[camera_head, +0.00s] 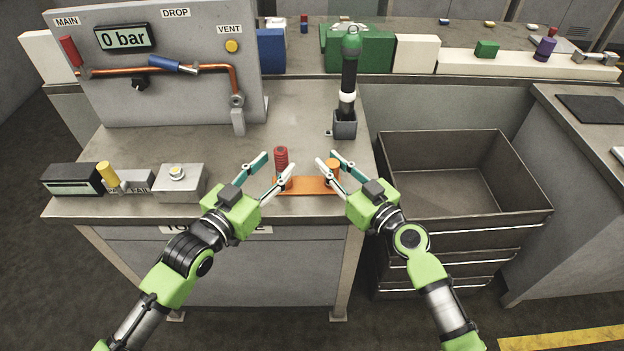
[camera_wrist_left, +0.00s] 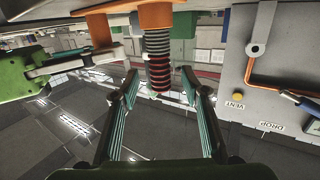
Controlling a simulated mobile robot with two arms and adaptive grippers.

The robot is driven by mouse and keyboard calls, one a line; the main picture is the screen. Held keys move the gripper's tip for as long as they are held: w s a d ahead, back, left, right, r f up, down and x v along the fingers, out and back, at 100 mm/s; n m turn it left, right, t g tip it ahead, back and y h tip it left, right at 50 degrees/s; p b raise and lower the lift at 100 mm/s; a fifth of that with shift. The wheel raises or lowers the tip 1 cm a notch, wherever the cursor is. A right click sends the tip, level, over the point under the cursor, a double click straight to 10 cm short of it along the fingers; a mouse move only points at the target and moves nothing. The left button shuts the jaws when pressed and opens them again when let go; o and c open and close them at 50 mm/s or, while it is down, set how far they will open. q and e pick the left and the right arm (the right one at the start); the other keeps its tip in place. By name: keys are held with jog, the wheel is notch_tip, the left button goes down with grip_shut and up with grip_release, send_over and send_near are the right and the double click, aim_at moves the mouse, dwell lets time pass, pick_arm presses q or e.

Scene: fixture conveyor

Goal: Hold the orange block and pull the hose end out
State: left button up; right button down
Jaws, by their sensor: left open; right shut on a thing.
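The orange block (camera_head: 312,186) lies flat on the grey bench near its front edge, with an upright orange post (camera_head: 332,168) at its right end. The ribbed red hose end (camera_head: 281,158) stands upright at the block's left end. My right gripper (camera_head: 327,159) is shut on the post. My left gripper (camera_head: 280,163) is open, with its fingers on either side of the hose end. In the left wrist view, the scene looks upside down: the hose end (camera_wrist_left: 158,60) hangs from the orange block (camera_wrist_left: 153,16) between my open left fingers (camera_wrist_left: 160,88), with gaps visible both sides.
A grey gauge panel (camera_head: 180,100) stands behind, reading 0 bar. A dark holder (camera_head: 345,124) with a black, green-topped tool stands at the back right. A grey box with a button (camera_head: 180,185) is to the left. An empty grey bin (camera_head: 450,185) is to the right.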

aim_at(276, 156)
pick_arm(q)
jog(key=shift+x, duration=1.45)
pick_arm(e)
jog(key=shift+f, duration=0.25)
pick_arm(q)
grip_shut()
jog(key=shift+r, duration=1.05)
jog(key=shift+r, duration=2.7)
pick_arm(e)
jog(key=c, duration=1.7)
grip_release()
